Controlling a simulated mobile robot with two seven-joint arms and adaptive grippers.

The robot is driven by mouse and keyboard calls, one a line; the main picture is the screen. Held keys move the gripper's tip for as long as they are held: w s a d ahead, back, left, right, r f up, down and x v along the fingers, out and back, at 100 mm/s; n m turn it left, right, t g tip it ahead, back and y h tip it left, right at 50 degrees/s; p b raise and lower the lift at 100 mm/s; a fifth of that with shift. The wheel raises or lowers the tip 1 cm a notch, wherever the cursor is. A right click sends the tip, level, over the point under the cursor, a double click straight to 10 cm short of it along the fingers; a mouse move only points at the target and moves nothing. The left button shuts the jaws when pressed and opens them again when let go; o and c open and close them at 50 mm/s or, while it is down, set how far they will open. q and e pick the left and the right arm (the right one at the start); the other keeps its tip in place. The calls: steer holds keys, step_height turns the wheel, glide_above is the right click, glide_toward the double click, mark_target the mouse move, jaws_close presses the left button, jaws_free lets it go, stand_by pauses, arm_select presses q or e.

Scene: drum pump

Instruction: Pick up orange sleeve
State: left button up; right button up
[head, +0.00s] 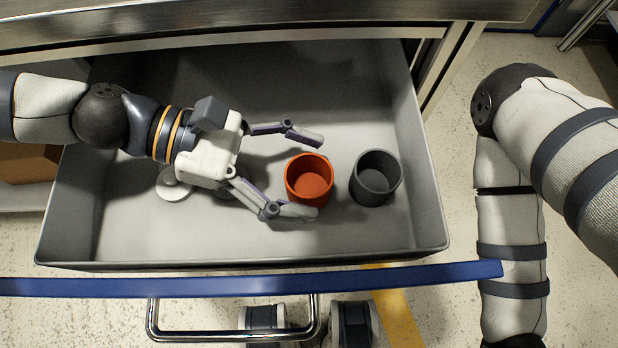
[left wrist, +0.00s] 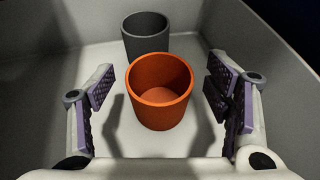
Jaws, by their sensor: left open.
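The orange sleeve (head: 308,181) stands upright in the open grey drawer, an open-topped hollow cylinder. My left gripper (head: 309,175) is open in the drawer, with one finger on the far side and one on the near side of the sleeve. In the left wrist view, the orange sleeve (left wrist: 160,92) sits between the spread purple-padded fingers of the left gripper (left wrist: 163,102), with a gap on each side. My right arm hangs at the right of the head view, outside the drawer; its gripper does not show.
A dark grey sleeve (head: 375,178) stands just right of the orange one, and behind it in the left wrist view (left wrist: 146,36). White round parts (head: 174,184) lie partly hidden under my left arm. The drawer (head: 432,215) has walls all round and a blue front edge.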

arm_select(q)
steer(key=shift+x, duration=0.95)
steer(key=c, duration=1)
